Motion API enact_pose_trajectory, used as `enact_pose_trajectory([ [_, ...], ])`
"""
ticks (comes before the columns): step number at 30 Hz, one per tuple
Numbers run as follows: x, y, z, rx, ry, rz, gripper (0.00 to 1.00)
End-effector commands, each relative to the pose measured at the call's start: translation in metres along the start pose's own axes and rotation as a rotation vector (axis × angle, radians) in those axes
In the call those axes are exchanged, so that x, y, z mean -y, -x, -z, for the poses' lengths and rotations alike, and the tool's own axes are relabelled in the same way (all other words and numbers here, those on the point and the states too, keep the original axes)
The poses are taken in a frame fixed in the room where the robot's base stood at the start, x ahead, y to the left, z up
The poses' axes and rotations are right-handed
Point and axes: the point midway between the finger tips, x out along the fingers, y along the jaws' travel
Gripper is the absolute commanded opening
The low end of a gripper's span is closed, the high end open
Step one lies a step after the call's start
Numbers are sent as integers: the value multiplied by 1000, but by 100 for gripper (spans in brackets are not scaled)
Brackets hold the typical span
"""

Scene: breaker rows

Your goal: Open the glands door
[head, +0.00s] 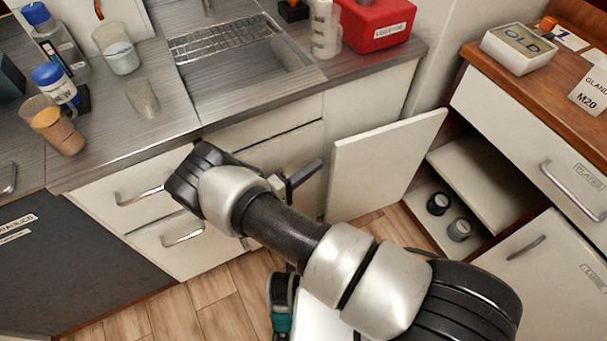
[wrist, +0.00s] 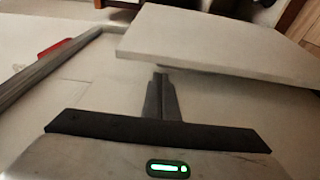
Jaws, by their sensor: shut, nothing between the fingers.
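A white cabinet door (head: 385,165) stands swung wide open at the right, showing the cabinet inside. No label is visible on the side of it that I see, so I cannot read whether it is the glands door. It also shows in the wrist view as a pale panel (wrist: 220,50) across the upper right. My gripper (head: 318,168) is shut and empty, just left of the door's free side. In the wrist view its closed fingertips (wrist: 160,76) point toward the panel's lower edge; I cannot tell whether they touch it.
The open cabinet holds a shelf (head: 480,185) and two dark round items below. A labelled drawer (head: 545,150) and a closed door (head: 550,265) are beside it. The grey counter (head: 160,140) with bottles and beakers runs along the left. Wooden floor (head: 220,305) is clear.

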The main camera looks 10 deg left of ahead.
Motion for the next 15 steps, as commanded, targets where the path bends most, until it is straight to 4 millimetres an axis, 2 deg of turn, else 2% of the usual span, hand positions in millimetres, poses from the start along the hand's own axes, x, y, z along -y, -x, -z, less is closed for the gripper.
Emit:
enact_pose_trajectory([
  [3,0,-20,-1,3,0,-1,0],
  [6,0,-32,-1,3,-1,0,0],
  [15,0,-41,0,2,-1,1,0],
])
